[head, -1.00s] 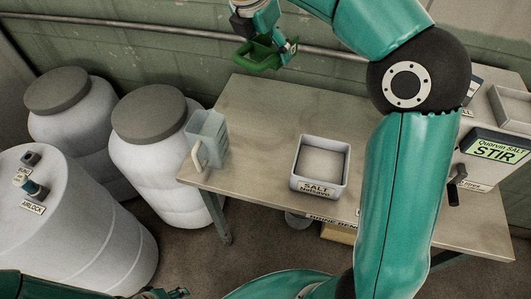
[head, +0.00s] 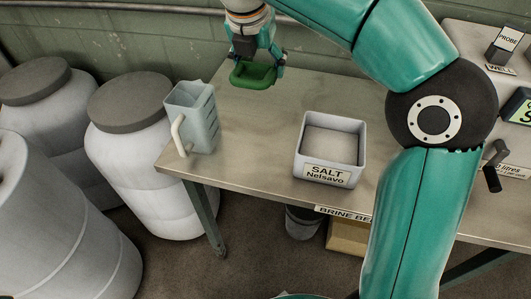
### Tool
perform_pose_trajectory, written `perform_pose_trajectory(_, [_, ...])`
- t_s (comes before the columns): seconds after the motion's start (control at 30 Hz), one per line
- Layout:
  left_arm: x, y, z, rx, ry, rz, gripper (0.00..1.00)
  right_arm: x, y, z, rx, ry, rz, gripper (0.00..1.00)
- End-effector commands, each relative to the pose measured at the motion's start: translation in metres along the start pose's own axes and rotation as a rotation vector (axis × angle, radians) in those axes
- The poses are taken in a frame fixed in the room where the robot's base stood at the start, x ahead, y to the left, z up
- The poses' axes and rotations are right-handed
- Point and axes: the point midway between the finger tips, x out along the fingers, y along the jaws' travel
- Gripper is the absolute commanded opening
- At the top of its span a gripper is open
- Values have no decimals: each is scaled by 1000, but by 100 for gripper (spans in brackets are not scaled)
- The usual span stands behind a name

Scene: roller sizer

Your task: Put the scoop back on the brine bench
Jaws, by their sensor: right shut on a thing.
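The green scoop (head: 252,75) is in my right gripper (head: 258,62), which is shut on it over the back left part of the brine bench (head: 262,150). The fingers hide part of the scoop. It looks close above the bench top, but I cannot tell whether it touches. My left gripper is out of view.
A grey jug (head: 194,115) stands at the bench's left edge. A salt box (head: 331,148) stands in the middle. Large white barrels (head: 145,165) are on the left. A device with a crank (head: 495,165) is on the right. Bench top between jug and salt box is clear.

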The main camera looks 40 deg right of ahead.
Motion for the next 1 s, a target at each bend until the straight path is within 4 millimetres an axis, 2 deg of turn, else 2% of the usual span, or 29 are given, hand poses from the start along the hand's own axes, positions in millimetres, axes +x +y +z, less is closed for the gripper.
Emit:
perform_pose_trajectory(0.03, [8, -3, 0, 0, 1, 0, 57, 7, 0, -3, -6, -1, 5, 5])
perform_pose_trajectory(0.17, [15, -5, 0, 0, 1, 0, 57, 20, 0, -9, -17, -1, 5, 5])
perform_pose_trajectory(0.27, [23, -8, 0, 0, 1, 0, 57, 38, 0, -16, -19, 0, 4, 5])
perform_pose_trajectory(0.5, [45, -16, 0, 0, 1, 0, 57, 98, 0, -40, -18, 1, 3, 5])
perform_pose_trajectory(0.7, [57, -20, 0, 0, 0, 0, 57, 138, 1, -56, -16, 0, 5, 5])
perform_pose_trajectory(1.0, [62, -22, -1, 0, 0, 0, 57, 158, 1, -64, -15, -1, 5, 5])
